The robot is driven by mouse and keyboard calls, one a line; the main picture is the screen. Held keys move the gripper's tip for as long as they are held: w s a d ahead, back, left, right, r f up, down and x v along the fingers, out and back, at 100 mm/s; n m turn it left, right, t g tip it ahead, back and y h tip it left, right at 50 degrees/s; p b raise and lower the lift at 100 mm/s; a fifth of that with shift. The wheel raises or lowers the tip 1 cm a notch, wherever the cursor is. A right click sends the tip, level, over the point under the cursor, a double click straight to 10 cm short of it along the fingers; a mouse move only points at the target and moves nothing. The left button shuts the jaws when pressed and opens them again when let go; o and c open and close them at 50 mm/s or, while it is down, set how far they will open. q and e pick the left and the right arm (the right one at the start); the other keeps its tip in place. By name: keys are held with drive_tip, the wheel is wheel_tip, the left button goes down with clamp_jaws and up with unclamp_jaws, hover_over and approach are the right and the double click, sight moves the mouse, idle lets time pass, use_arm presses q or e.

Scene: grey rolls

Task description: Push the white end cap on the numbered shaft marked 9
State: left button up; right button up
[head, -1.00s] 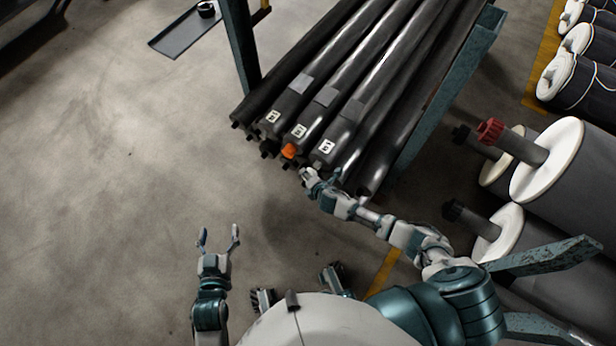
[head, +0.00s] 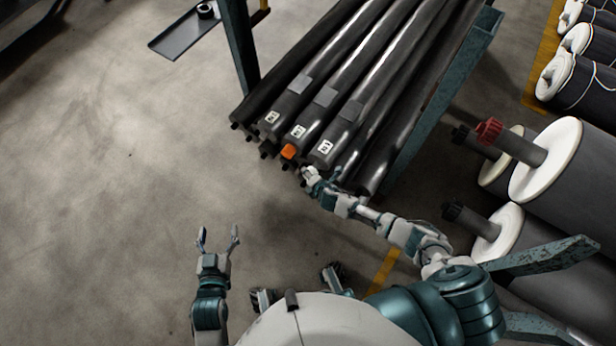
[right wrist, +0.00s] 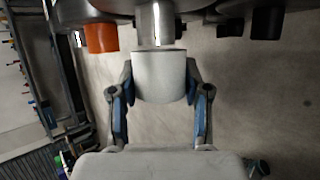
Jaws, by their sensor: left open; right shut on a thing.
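In the right wrist view, the white end cap (right wrist: 160,85) sits between the two fingers of my right gripper (right wrist: 159,72), which is shut on it. The bare metal end of a shaft (right wrist: 155,22) points straight at the cap's open rim. The shaft and rim meet or nearly meet; I cannot tell how far one is inside the other. In the head view, my right gripper is at the near end of the dark rolls (head: 345,70), by the rightmost labelled one. The labels (head: 325,147) are too small to read surely. My left gripper (head: 218,238) is open and empty above the floor.
An orange cap (head: 288,151) is on a neighbouring shaft, close to the left; it also shows in the right wrist view (right wrist: 101,38). A teal rack beam (head: 440,105) runs along the right. Large rolls with white flanges (head: 547,160) stand further right.

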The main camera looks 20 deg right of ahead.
sight(317, 172)
drive_tip(key=shift+w+d, duration=0.65)
drive_tip(key=shift+d, duration=0.15)
drive_tip(key=shift+w+d, duration=0.2)
drive_tip(key=shift+d, duration=0.1)
drive_tip(key=shift+w+d, duration=0.25)
drive_tip(key=shift+d, duration=0.05)
drive_tip(key=o, duration=1)
drive_tip(key=shift+s, duration=0.1)
drive_tip(key=v, duration=1.1)
drive_tip(key=shift+s+r, duration=0.25)
drive_tip(key=shift+r, duration=0.05)
